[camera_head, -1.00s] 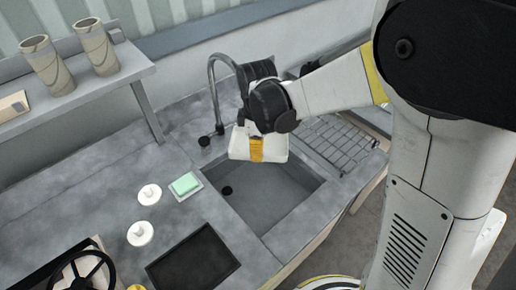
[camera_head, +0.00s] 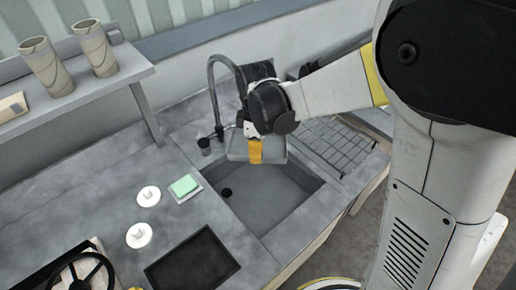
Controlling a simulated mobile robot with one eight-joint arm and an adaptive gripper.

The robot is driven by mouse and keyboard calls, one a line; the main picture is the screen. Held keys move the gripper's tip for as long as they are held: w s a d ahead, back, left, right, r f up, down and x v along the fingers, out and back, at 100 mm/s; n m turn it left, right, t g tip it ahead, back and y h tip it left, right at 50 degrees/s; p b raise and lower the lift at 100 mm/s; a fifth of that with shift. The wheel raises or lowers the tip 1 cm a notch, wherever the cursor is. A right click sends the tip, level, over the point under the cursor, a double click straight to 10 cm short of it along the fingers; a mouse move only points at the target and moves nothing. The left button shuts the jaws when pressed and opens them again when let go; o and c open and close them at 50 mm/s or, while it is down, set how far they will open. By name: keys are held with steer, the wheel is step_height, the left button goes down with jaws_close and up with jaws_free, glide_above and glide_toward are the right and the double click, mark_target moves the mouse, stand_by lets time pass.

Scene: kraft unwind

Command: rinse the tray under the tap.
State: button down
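The tray (camera_head: 238,151) is a small grey, flat, shallow piece held tilted over the sink (camera_head: 262,192), just below the tap's spout. My gripper (camera_head: 254,146), with an orange-yellow finger in front of the tray, appears shut on its upper edge. The grip itself is partly hidden by the black wrist. The tap (camera_head: 213,92) is a tall grey gooseneck behind the sink; its spout end is hidden behind my wrist. A dark knob (camera_head: 204,146) stands at the tap's left. I cannot make out running water.
A green sponge (camera_head: 184,185) on a small dish and two white round pieces (camera_head: 149,196) lie left of the sink. A black tray (camera_head: 192,263) lies on the front counter. A wire rack (camera_head: 335,142) is right of the sink.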

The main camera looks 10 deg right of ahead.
steer(key=s+d, duration=0.4)
steer(key=s, duration=0.3)
stand_by(0.6)
steer(key=shift+r, duration=0.1)
stand_by(1.0)
steer(key=s+d+r+p, duration=0.2)
steer(key=s+r+p, duration=0.1)
steer(key=s+p, duration=0.1)
steer(key=shift+s+d+r, duration=0.15)
steer(key=shift+s+r, duration=0.05)
steer(key=shift+r, duration=0.2)
stand_by(0.5)
